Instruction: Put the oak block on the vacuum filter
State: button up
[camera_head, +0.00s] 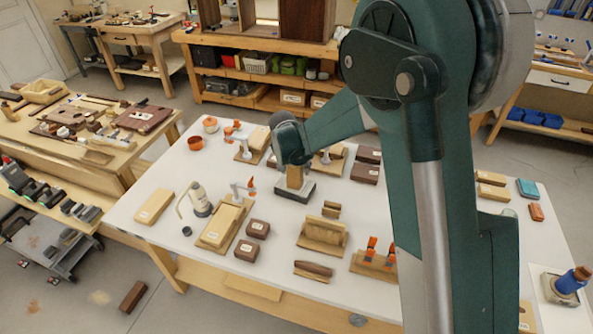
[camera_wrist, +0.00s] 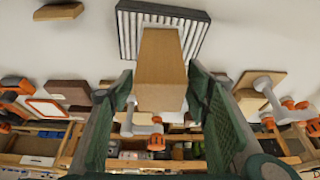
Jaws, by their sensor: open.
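The oak block (camera_head: 295,177) is a light brown wooden block. It stands upright on the vacuum filter (camera_head: 307,191), a flat dark-framed piece. In the wrist view the block (camera_wrist: 162,70) shows end-on over the filter's white pleats (camera_wrist: 128,30), with its base seeming to rest on them. My gripper (camera_wrist: 161,84) is open, with one green finger on each side of the block and a narrow gap showing at each side. In the head view my gripper is just above the block, its fingers mostly hidden by the wrist.
The white table holds wooden blocks and clamps around the filter. A board with clamps (camera_head: 377,262) and a wooden piece on a board (camera_head: 323,235) lie in front. Dark brown blocks (camera_head: 366,165) lie to the right. My arm hides part of the table's right side.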

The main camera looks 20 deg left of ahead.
jog(key=shift+p+v, duration=0.3)
jog(key=shift+v, duration=3.6)
jog(key=shift+d+r, duration=0.3)
jog(key=shift+d, duration=0.1)
jog(key=s+d+r, duration=0.3)
jog(key=d+r, duration=0.3)
jog(key=d, duration=0.3)
jog(key=s+d+r+t, duration=0.1)
jog(key=s+d+r, duration=0.35)
jog(key=d, duration=0.55)
jog(key=s+d+r, duration=0.2)
jog(key=d+r, duration=0.5)
jog(key=d, duration=0.2)
jog(key=s+d+t, duration=0.1)
jog(key=s+d, duration=2)
jog(key=s, duration=0.3)
jog(key=shift+s+f+t, duration=0.2)
jog(key=shift+f+t, duration=0.05)
jog(key=shift+t, duration=0.15)
